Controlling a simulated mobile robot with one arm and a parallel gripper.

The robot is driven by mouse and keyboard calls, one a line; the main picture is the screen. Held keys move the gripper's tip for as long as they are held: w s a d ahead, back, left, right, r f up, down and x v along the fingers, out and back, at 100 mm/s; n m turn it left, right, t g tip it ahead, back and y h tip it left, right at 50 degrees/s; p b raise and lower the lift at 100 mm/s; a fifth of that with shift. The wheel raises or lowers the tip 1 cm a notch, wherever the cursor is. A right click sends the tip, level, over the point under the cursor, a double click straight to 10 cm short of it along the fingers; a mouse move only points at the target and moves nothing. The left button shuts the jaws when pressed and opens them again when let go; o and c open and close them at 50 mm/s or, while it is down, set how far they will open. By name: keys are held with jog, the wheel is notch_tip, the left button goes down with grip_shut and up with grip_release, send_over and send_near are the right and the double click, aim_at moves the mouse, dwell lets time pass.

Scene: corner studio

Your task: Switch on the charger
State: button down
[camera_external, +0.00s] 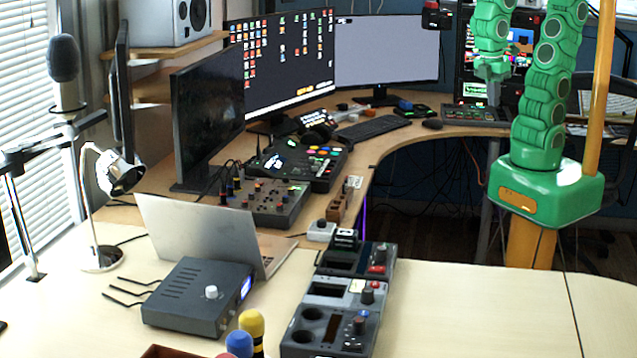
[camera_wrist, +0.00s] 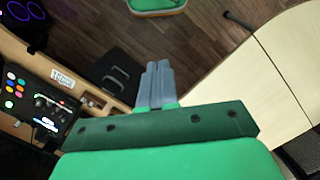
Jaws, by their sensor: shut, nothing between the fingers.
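My gripper (camera_external: 490,72) hangs in front of the far desk at the upper right, high and well away from the front table. In the wrist view its grey fingers (camera_wrist: 158,82) are together and empty, pointing out over the dark floor. No device carries a readable charger label. A likely charger is the grey unit (camera_external: 358,262) with a dark bay and a red knob, on the front table. I cannot tell whether either is on. Neither is clear in the wrist view.
Yellow and blue foam-topped microphones (camera_external: 252,325) are at the front. The table's right part (camera_external: 480,310) is bare. An orange pole (camera_external: 599,80) stands beside my arm.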

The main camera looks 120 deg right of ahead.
jog(key=w+a+n, duration=0.2)
jog(key=w, duration=1.1)
jog(key=n+y, duration=0.1)
jog(key=n, duration=0.5)
send_over(383, 268)
jog(key=w+d, duration=0.2)
notch_tip(383, 268, down, 15)
jog(key=shift+s+a+r+t, duration=0.15)
jog(key=shift+s+a+t, duration=0.1)
jog(key=shift+t, duration=0.15)
jog(key=f, duration=0.4)
jog(key=s+f, duration=0.1)
jog(key=f, duration=0.4)
jog(key=a+f, duration=0.1)
jog(key=f, duration=0.4)
jog(key=shift+s+a, duration=0.1)
jog(key=shift+s, duration=0.05)
